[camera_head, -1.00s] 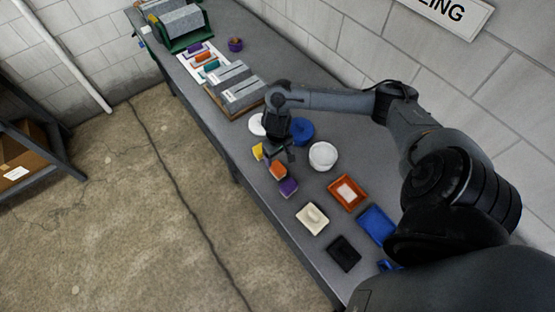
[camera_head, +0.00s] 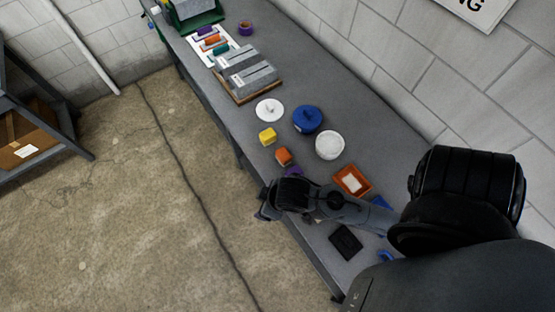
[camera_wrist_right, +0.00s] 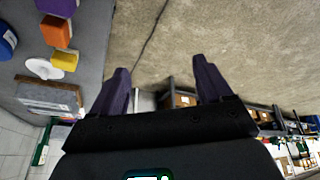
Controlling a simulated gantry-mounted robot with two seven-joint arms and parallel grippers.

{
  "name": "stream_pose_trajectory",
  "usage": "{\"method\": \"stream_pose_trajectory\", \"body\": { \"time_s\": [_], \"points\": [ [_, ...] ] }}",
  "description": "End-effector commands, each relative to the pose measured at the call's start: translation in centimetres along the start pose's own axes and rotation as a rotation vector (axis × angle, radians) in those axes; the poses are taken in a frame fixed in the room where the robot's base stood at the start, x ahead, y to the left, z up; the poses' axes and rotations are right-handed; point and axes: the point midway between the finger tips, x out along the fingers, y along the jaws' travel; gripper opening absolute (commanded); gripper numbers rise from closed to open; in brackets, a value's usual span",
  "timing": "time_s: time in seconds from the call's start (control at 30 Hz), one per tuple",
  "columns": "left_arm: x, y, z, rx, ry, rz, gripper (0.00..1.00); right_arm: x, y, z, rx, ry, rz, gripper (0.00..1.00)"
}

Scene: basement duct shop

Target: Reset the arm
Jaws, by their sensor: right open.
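My right arm comes in from the right in the head view and is folded low over the near part of the bench. My right gripper (camera_head: 265,206) is at the bench's front edge, turned out towards the floor. In the right wrist view the gripper (camera_wrist_right: 161,68) has its two dark fingers wide apart with nothing between them, only floor and distant shelving behind. The arm hides part of the bench top, including most of a purple block (camera_head: 293,172) and a blue tray. My left gripper is not seen.
The grey bench (camera_head: 375,112) holds a yellow block (camera_head: 267,136), an orange block (camera_head: 283,156), a white lid (camera_head: 269,110), a blue lidded pot (camera_head: 307,119), a white bowl (camera_head: 329,145), an orange tray (camera_head: 364,174) and a black tray (camera_head: 346,242).

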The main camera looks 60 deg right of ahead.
Motion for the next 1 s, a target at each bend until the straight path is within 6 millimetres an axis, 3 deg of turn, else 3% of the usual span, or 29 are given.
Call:
{"method": "stream_pose_trajectory", "body": {
  "time_s": [0.2,0.63,0.77,1.0],
  "points": [
    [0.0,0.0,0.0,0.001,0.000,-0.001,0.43,-1.8,0.4,2.6,0.012,-0.077,-0.022,0.79],
    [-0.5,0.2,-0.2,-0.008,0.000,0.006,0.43,-2.4,0.5,2.6,0.008,-0.083,-0.024,0.79],
    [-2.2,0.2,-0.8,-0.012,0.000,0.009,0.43,-4.1,0.6,1.9,0.008,-0.082,-0.024,0.79],
    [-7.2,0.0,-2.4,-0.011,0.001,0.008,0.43,-8.8,0.8,-0.1,0.008,-0.082,-0.024,0.79]
  ]
}}
